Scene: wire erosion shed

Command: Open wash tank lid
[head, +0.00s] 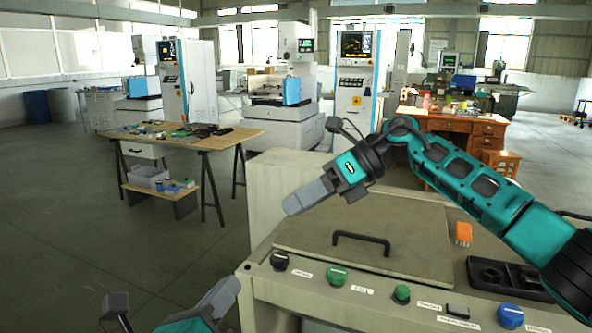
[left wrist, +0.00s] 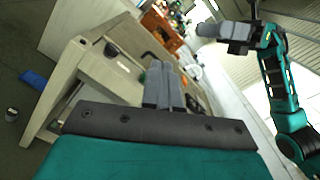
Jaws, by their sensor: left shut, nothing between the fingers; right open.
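The wash tank lid (head: 390,215) is a flat grey-beige panel with a black bar handle (head: 361,241) near its front edge. It lies flat and closed on the beige tank cabinet (head: 256,282). In the left wrist view the handle (left wrist: 150,57) shows just beyond my left gripper (left wrist: 166,75), whose grey fingers are shut and empty. In the head view only parts of my left arm show at the bottom edge. My right gripper (head: 300,200) is open and empty, above the lid's back left part, apart from the handle. It also shows in the left wrist view (left wrist: 215,30).
The front panel has black (head: 279,260), green (head: 402,293) and blue (head: 510,316) knobs. An orange brush (head: 463,233) and black tray (head: 495,272) lie right of the lid. A wooden workbench (head: 190,140) stands at back left.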

